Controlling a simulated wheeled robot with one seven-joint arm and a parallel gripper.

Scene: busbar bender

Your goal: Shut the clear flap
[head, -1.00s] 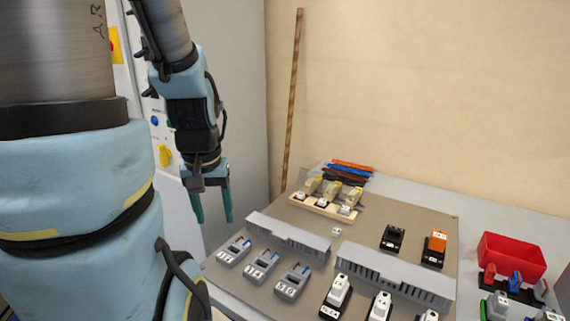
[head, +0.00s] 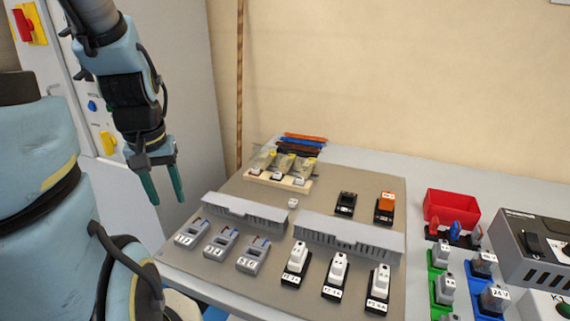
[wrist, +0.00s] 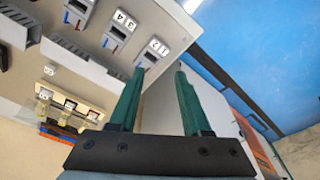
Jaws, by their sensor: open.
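Several see-through pieces with yellow labels (head: 285,162) stand raised over a pale strip of small white-topped switches (head: 279,180) at the back left of the board. They look like clear flaps tilted up, but I cannot tell which one is meant. They also show small in the wrist view (wrist: 68,107), left of the fingers. My gripper (head: 168,201) has two green fingers, apart and empty, pointing down left of the board. In the wrist view my gripper (wrist: 159,70) shows nothing between the fingers except background.
The brown board (head: 225,270) carries grey slotted ducts (head: 350,234), grey numbered devices (head: 221,243) and white-topped devices (head: 335,274). A red bin (head: 452,206) and a grey machine (head: 535,247) stand at right. A grey cabinet (head: 175,60) with knobs stands behind my arm.

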